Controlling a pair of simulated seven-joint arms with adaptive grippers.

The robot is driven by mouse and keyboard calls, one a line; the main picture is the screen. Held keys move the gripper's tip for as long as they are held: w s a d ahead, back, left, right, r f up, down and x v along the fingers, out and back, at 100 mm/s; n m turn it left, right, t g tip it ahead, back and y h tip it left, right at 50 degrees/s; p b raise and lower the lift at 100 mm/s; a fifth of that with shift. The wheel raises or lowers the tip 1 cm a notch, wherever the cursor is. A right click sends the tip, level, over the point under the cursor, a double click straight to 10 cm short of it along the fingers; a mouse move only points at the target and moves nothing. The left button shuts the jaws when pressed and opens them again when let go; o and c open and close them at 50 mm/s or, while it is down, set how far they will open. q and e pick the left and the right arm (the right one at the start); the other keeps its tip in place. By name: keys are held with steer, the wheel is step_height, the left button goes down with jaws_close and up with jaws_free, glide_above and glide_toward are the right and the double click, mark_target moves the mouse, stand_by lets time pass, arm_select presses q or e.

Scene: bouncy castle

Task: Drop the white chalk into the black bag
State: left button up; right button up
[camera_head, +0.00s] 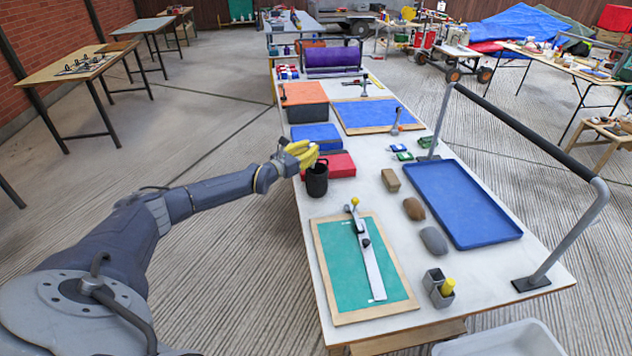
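The black bag (317,181) is a small, dark, upright open container on the white table, left of its middle. My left gripper (312,157), with yellow fingers, is just above the bag's mouth and overlaps its rim in the picture. The fingers are seen from the side and are small, so I cannot tell whether they are open or shut. I cannot make out the white chalk clearly; it may be hidden by the fingers or inside the bag. My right gripper is not in view.
A red box (340,165) and a blue box (316,136) stand behind the bag. A green board (340,270) with a metal tool lies in front. A blue tray (462,203) and a tall black-topped handle frame (525,130) are to the right.

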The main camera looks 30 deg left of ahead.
arm_select(q)
steer(key=o, duration=0.5)
steer(key=shift+v, duration=5.95)
